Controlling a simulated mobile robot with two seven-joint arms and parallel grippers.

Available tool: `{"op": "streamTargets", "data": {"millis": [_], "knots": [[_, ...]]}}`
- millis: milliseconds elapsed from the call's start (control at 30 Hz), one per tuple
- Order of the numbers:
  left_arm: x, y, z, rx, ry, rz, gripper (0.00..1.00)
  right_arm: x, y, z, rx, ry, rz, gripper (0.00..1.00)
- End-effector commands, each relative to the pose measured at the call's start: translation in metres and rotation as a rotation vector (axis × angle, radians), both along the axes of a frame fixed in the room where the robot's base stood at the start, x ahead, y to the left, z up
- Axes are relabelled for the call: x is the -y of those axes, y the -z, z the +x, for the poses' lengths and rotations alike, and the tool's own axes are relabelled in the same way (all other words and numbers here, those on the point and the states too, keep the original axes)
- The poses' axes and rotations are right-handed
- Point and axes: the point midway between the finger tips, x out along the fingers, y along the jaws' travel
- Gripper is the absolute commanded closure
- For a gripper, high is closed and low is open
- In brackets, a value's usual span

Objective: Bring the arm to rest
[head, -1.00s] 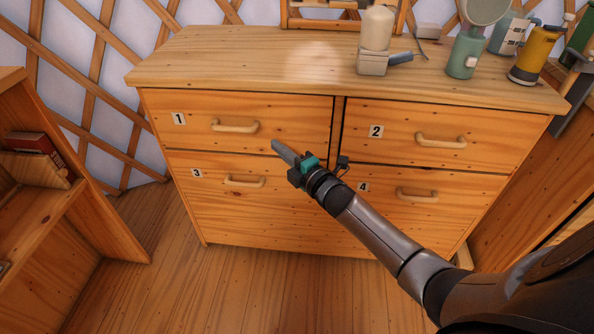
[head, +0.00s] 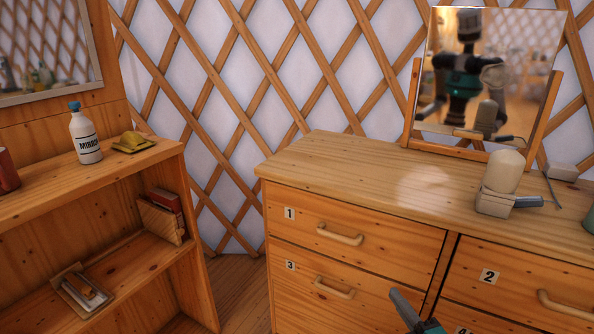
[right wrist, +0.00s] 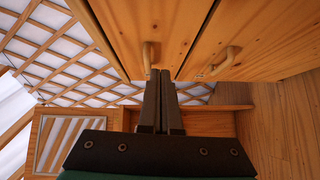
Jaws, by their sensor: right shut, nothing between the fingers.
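My right gripper (head: 405,308) shows at the bottom edge of the head view, in front of the dresser between drawers 3 and 4. Only its finger end and a bit of teal show; the rest of the arm is out of the picture. In the right wrist view its two dark fingers (right wrist: 161,100) lie together with nothing between them. Drawer fronts with wooden handles are above the fingers there. My left gripper is in neither view.
The dresser (head: 340,150) has its visible drawers closed. On it stand a mirror (head: 500,60) and a white-topped lamp-like object (head: 503,172). At left, a shelf unit (head: 150,165) holds a white bottle (head: 85,138), a yellow item (head: 133,140) and books (head: 165,215).

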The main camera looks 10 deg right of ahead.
Motion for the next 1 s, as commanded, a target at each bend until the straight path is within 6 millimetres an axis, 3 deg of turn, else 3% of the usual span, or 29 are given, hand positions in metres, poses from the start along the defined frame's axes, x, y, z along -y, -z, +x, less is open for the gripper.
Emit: {"op": "streamTargets", "data": {"millis": [133,267,500,700,833,1000], "knots": [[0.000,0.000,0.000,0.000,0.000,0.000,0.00,-0.007,0.042,-0.018,-0.180,0.101,0.183,1.00],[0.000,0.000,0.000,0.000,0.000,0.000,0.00,-0.019,0.091,-0.051,-0.403,0.248,0.407,1.00],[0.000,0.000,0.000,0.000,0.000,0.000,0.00,-0.057,0.166,-0.140,-0.797,0.569,0.772,1.00],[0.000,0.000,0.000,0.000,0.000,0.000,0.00,-0.092,0.197,-0.215,-1.047,0.823,0.963,1.00],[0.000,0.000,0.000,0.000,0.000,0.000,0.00,-0.114,0.205,-0.259,-1.181,0.980,1.047,1.00],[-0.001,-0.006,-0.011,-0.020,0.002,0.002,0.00,-0.113,0.199,-0.273,-1.205,1.010,1.040,1.00]]}}
